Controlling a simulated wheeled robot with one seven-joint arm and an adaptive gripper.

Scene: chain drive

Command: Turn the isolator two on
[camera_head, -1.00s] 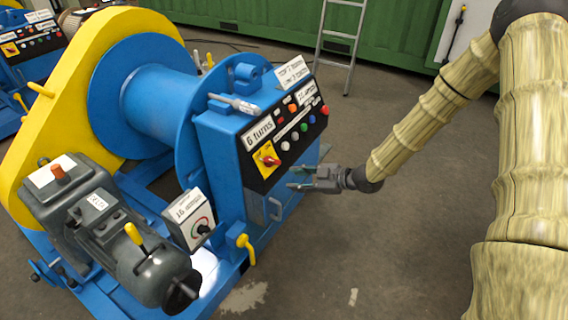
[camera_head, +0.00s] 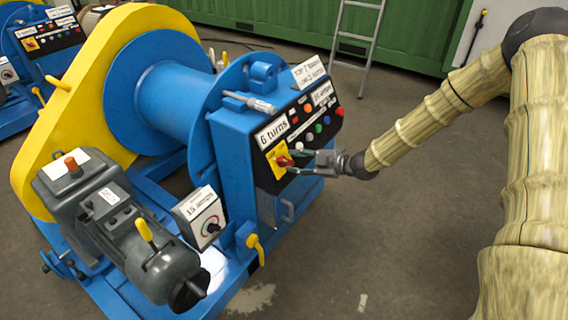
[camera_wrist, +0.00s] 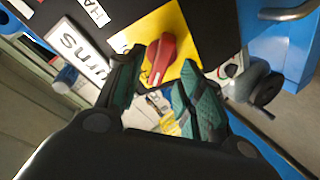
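A red rotary isolator handle (camera_head: 284,160) sits on a yellow plate (camera_head: 275,165) on the black panel of the near blue winch. In the wrist view the red handle (camera_wrist: 163,57) stands slanted on its yellow plate (camera_wrist: 160,25). My gripper (camera_head: 298,163) is at the right of the handle, with its fingers pointing at it. In the wrist view my gripper (camera_wrist: 158,78) is open, and the handle shows between and just beyond the fingertips. I cannot tell whether they touch. A second red handle on yellow (camera_head: 31,44) is on the winch at the far left.
The near panel has several coloured buttons (camera_head: 318,128) and a "6 turns" label (camera_head: 272,129). A screwdriver-like tool (camera_head: 249,102) lies on top of the box. A dial box (camera_head: 204,217) and yellow lever (camera_head: 254,247) are lower down.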

